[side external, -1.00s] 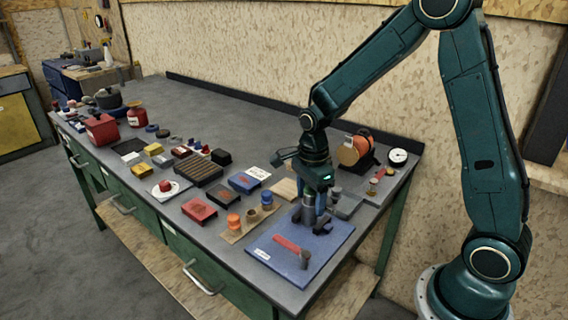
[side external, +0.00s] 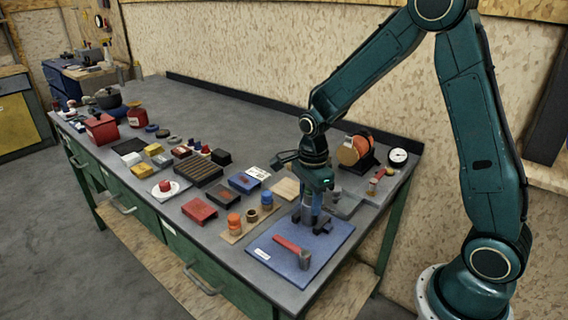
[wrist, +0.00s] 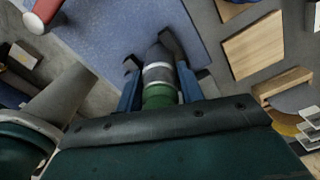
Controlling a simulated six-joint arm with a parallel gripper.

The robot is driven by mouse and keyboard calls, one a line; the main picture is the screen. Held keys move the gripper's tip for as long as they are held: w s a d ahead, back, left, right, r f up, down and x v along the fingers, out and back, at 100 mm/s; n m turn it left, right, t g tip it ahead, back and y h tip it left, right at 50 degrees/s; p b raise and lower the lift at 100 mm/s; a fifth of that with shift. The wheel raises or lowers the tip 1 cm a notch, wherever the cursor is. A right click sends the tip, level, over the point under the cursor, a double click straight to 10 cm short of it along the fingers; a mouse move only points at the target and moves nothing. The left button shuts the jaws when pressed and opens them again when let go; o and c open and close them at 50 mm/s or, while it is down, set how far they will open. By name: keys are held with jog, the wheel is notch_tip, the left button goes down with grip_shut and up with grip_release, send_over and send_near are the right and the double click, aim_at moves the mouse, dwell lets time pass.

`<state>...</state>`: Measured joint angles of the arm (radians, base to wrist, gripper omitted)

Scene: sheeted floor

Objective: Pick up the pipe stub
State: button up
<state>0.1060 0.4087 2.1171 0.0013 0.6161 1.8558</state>
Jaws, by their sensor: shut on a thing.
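The pipe stub (wrist: 158,75) is a short cylinder with a dark grey end, a pale band and a green part. In the wrist view it stands between the two fingers of my gripper (wrist: 152,56), which are shut on its sides. In the side view my gripper (side external: 311,224) points down, low over the back part of the blue mat (side external: 273,255). There the fingers hide most of the stub, and I cannot tell whether it touches the mat.
A red-handled hammer (side external: 288,245) lies on the mat just in front. A wooden block (side external: 285,189), a board with orange and blue pieces (side external: 231,238) and an orange reel (side external: 362,142) are near. A round gauge (side external: 398,156) stands behind. Several boxes fill the bench's left.

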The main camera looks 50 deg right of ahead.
jog(key=shift+r, duration=0.1)
notch_tip(320, 180, up, 20)
dwell(0.9)
dwell(0.5)
